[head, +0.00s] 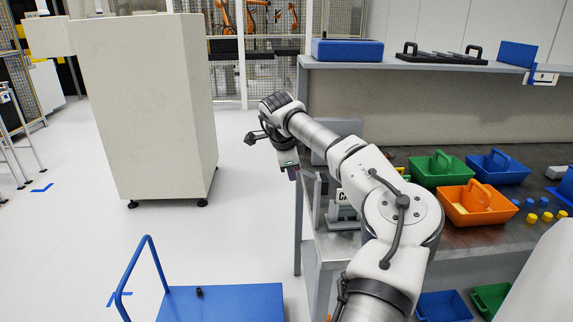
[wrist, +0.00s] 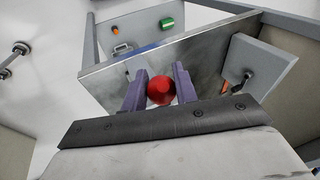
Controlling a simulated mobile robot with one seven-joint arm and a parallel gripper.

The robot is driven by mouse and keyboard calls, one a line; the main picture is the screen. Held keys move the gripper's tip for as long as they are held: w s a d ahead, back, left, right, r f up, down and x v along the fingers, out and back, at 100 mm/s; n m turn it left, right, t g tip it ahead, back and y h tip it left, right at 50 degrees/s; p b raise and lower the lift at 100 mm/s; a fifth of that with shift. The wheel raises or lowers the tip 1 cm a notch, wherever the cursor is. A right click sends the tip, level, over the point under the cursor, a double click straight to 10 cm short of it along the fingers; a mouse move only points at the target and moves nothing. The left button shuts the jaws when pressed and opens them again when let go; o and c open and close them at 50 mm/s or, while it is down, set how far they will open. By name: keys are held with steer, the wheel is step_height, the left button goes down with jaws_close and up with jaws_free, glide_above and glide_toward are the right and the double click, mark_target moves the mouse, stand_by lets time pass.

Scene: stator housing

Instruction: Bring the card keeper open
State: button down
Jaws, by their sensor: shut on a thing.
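My gripper (wrist: 160,84) shows in the wrist view as two purple fingers on either side of a red round knob (wrist: 160,92). The fingers are closed on the knob. What the knob is fixed to is hidden behind it and the fingers, so I cannot tell whether it belongs to the card keeper. In the head view my gripper (head: 291,171) points down at the left end of the workbench, and the knob is not visible there. A white label beginning with "C" (head: 346,197) stands on the bench, partly covered by my arm. I cannot make out the card keeper itself.
The metal workbench (head: 460,238) holds a green bin (head: 437,174), an orange bin (head: 474,208) and a blue bin (head: 498,168). A blue cart (head: 225,303) stands at the front left. A large beige cabinet (head: 150,110) stands farther left, with open floor between.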

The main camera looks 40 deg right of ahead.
steer(key=shift+a+f+n+g+h+b, duration=0.2)
steer(key=shift+f+g+h+b, duration=0.3)
steer(key=shift+f+h, duration=0.35)
steer(key=shift+a+f+n+g+h+b, duration=0.15)
steer(key=shift+f+g+h+b, duration=0.35)
steer(key=shift+f, duration=0.5)
steer(key=c, duration=1.1)
jaws_free()
steer(key=shift+r, duration=0.1)
steer(key=shift+c, duration=0.2)
steer(key=shift+o, duration=0.3)
steer(key=shift+w, duration=0.1)
steer(key=shift+a+r, duration=0.15)
steer(key=b+v, duration=0.2)
steer(key=v, duration=1.1)
steer(key=shift+a+r, duration=0.15)
steer(key=shift+a, duration=0.05)
